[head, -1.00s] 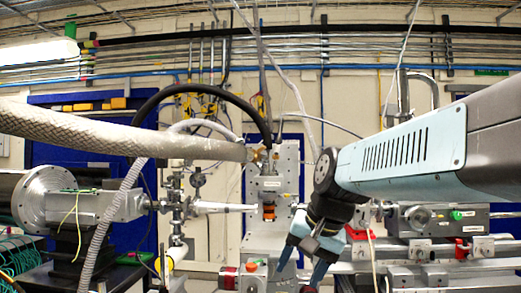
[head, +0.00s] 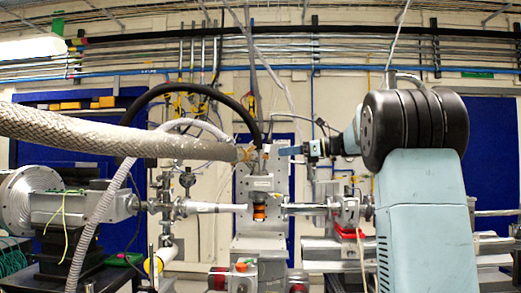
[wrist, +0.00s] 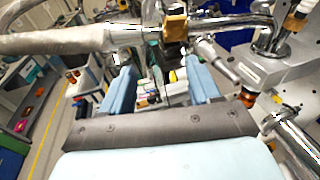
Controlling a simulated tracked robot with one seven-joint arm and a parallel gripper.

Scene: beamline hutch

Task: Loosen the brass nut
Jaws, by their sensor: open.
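The brass nut (head: 243,153) sits at the right end of the thick braided hose (head: 110,137) in the head view, in front of the grey upright block. In the wrist view, a brass-coloured block (wrist: 175,27) shows at top centre, beyond the fingertips, by the hose end. My gripper (head: 284,150) is to the right of the nut at about its height, with a gap between them in the head picture. In the wrist view, its two pale blue fingers (wrist: 161,84) stand wide apart with nothing held between them. The far side of the nut is hidden.
A black curved hose (head: 190,90) arches over the nut area. A thin grey corrugated hose (head: 104,205) hangs at the left. A grey upright block (head: 262,184) stands behind. A metal beam pipe (head: 207,207) crosses below. In the wrist view, a shiny pipe (wrist: 290,135) runs close at the right.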

